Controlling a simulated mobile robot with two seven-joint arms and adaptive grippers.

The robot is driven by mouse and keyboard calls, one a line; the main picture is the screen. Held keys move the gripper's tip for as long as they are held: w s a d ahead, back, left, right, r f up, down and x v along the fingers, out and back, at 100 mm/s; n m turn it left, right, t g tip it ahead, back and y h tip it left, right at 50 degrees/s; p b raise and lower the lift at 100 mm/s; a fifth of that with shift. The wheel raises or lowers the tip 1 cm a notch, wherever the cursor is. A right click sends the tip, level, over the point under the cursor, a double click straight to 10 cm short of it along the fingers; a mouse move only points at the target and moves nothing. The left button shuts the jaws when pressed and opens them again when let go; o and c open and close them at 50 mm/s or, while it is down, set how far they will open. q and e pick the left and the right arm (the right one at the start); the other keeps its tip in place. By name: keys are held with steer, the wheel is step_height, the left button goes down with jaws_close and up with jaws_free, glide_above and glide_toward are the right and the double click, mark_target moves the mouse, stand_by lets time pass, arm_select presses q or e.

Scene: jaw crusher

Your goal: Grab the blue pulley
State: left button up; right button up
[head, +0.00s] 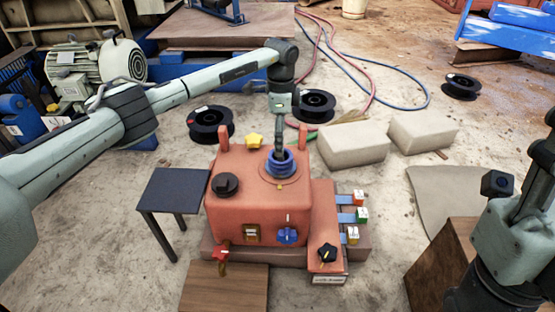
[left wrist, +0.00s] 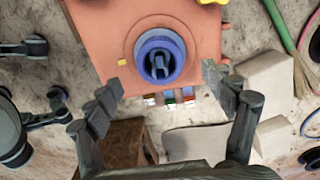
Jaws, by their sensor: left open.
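The blue pulley (head: 271,167) sits on the top face of the orange-red crusher box (head: 237,196). In the left wrist view the blue pulley (left wrist: 146,50) is a round ring with a grey forked part in its middle. My left gripper (head: 281,153) comes down from above over the pulley, seen edge-on, and hides part of it. In the left wrist view my left gripper (left wrist: 163,70) is open, with one finger on each side of the pulley and nothing held. Whether the fingers touch it cannot be told. My right arm shows at the lower right; its fingers are not clear.
On the box are a yellow star knob (head: 254,141), a black knob (head: 225,184) and an orange post (head: 303,136). A small dark table (head: 174,190) stands to the left. Pale blocks (head: 352,144) and a black spool (head: 210,124) lie on the floor behind.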

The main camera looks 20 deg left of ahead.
mark_target(281, 158)
arm_select(q)
step_height(281, 158, down, 7)
steer(key=shift+d+b, duration=0.15)
steer(key=shift+b, duration=1.05)
steer(key=shift+r, duration=0.1)
steer(key=c, duration=1.6)
